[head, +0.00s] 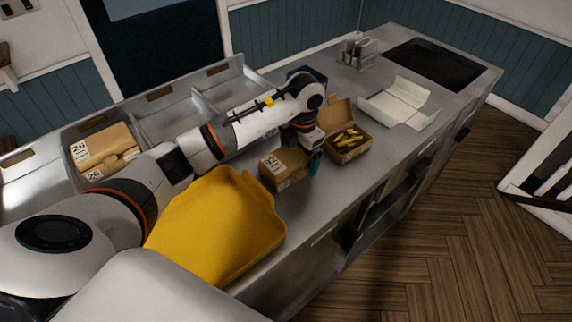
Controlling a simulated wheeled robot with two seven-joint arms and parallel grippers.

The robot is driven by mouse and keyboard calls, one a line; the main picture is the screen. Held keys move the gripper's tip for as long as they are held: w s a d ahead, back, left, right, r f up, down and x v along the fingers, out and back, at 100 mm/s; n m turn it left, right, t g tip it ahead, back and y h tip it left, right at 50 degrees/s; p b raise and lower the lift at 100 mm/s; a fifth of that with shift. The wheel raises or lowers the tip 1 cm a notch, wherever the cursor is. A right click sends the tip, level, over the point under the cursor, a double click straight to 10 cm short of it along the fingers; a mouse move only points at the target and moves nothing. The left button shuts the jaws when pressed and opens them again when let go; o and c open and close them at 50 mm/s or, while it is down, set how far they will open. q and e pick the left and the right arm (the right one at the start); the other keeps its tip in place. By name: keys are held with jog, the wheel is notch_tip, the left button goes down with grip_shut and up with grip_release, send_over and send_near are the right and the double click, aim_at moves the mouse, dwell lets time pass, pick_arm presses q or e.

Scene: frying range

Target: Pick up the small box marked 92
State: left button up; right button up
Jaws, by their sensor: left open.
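The small box marked 92 (281,172) is a closed brown carton on the steel counter, between the yellow tray and an open box. The number 92 shows on its label. My left gripper (312,158) is at the right end of this box, pointing down, with its fingers partly hidden by the box and by the wrist. It is open. I cannot tell whether a finger touches the box. My right gripper is not in view.
A yellow tray (220,225) lies left of the box. An open carton (345,155) with yellow items stands close on the right. Boxes marked 26 (85,152) sit in a steel bin. A white open container (397,103) lies farther right.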

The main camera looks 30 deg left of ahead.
pick_arm(q)
jog(key=shift+f, duration=0.7)
jog(key=c, duration=1.1)
jog(key=shift+r, duration=0.15)
jog(key=shift+c, duration=0.2)
